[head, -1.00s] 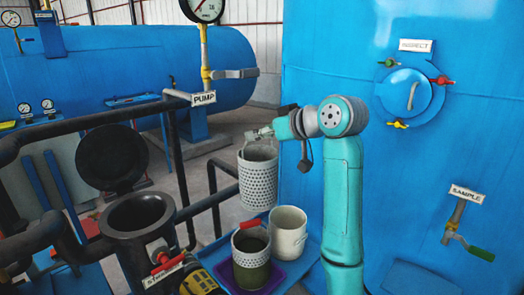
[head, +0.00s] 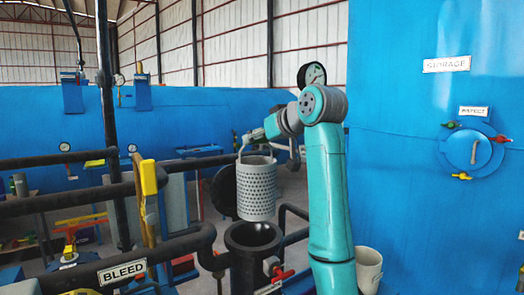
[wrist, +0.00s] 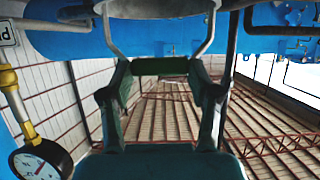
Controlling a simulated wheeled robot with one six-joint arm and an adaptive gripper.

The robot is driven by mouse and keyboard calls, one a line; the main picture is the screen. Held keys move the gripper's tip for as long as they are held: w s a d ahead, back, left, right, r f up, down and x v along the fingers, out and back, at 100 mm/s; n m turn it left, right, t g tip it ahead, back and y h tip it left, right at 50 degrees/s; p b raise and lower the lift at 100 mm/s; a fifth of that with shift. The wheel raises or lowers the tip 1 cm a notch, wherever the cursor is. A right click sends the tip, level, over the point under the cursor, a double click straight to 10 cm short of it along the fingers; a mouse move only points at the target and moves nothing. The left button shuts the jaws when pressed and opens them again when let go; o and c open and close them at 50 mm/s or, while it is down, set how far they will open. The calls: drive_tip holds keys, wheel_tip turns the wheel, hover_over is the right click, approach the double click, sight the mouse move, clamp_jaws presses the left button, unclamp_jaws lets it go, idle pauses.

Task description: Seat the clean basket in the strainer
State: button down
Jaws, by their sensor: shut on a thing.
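The clean basket (head: 257,188) is a light grey perforated cylinder with a bail handle. In the head view it hangs upright from my gripper (head: 243,143). My gripper is shut on the handle, whose metal bail (wrist: 150,52) also shows in the wrist view beyond my fingers. The strainer (head: 253,240) is a dark open pot in the head view. The basket hangs above its mouth, apart from it, with its bottom a little over the rim. The strainer's round black lid (head: 223,190) stands open behind the basket, partly hidden by it. The inside of the strainer is dark.
A red-handled valve (head: 282,274) is at the strainer's front right. A white bucket (head: 368,268) stands to the right behind my arm. Black pipes and a yellow lever (head: 149,178) lie to the left. The large blue tank (head: 430,210) fills the right side.

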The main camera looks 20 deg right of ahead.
drive_tip(key=shift+a+r, duration=0.25)
drive_tip(key=shift+a, duration=0.3)
